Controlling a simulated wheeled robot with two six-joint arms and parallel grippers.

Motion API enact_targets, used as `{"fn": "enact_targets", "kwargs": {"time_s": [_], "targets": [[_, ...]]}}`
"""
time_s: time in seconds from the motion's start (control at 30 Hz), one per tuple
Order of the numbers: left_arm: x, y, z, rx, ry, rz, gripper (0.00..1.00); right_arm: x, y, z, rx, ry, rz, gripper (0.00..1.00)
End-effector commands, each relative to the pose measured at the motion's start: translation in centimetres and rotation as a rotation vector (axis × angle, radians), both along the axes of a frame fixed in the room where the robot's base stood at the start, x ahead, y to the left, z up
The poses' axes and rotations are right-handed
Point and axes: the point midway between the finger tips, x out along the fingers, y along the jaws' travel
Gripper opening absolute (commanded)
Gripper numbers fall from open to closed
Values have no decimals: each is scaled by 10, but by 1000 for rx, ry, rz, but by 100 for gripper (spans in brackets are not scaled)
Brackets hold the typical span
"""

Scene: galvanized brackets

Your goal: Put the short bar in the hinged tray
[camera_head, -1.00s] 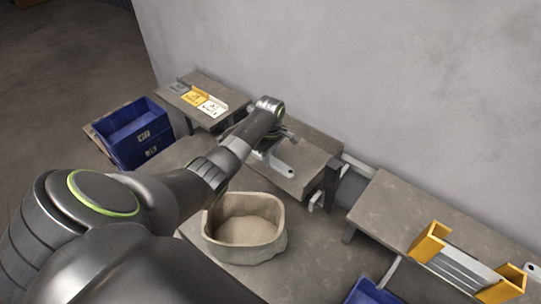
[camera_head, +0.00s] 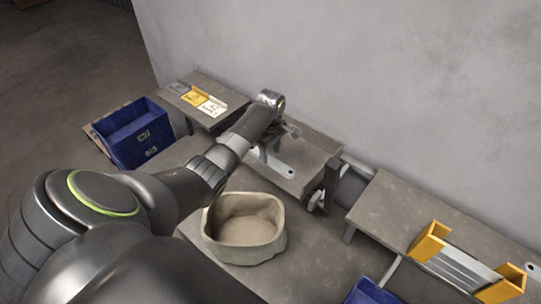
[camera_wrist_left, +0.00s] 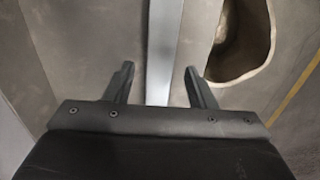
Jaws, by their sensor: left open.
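A flat silver metal bar (camera_head: 283,168) with a hole near its end lies on the grey raised shelf behind the beige bowl; it looks like the short bar. My left gripper (camera_head: 276,142) is over the bar's far part, pointing down and partly hidden by my arm. In the left wrist view my left gripper (camera_wrist_left: 160,78) is open, with the silver bar (camera_wrist_left: 163,45) running between and beyond its fingertips. I cannot tell whether the fingers reach the bar's height. No tray with visible hinges can be made out. My right gripper is not in view.
A beige rough-walled bowl (camera_head: 270,245) stands on the lower table, empty. A side shelf holds yellow and white cards (camera_head: 205,102). Yellow brackets (camera_head: 430,241) with silver bars sit at right. A grey wall rises behind.

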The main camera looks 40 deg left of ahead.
Motion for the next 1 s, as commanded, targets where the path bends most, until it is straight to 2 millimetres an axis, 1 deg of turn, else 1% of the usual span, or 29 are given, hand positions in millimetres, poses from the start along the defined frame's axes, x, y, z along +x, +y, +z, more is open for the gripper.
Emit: {"fn": "enact_targets", "kwargs": {"time_s": [0.03, 0.2, 0.3, 0.43, 0.6, 1.0], "targets": [[1, 0, 11, 2, -5, -2, 50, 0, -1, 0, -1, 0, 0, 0], [1, 1, 49, 2, -5, -1, 50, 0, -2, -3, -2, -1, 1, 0], [1, 1, 68, 3, -5, 0, 50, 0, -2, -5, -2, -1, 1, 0], [1, 0, 87, 1, -3, -1, 50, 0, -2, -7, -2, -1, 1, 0], [1, 0, 98, 1, -1, 1, 50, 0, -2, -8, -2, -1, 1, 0], [0, 0, 99, 0, 0, 1, 50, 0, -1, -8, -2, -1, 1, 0]]}}
